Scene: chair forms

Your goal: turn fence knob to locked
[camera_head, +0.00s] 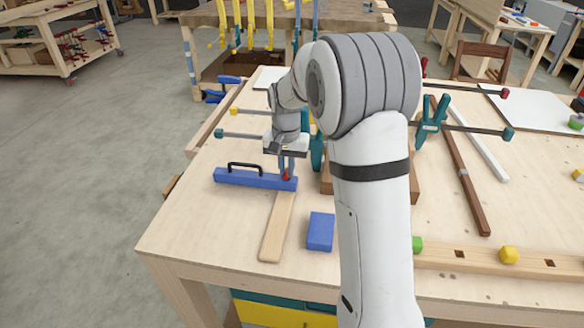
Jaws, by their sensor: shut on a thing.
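The blue fence (240,179) with a black handle lies on the workbench, left of the middle. A small red knob (286,174) shows at its right end. My gripper (286,170) points down over that end, shut on the red knob. The fingers partly hide the knob, and its turn angle is too small to tell. A pale wooden strip (276,228) runs from under the fence's right end towards the front of the bench.
A blue block (320,231) lies right of the strip. My arm covers the middle of the bench. Teal clamps (432,122) and wooden pieces stand behind and to the right. A rail with a yellow knob (509,255) lies at the front right. The bench's left front corner is bare.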

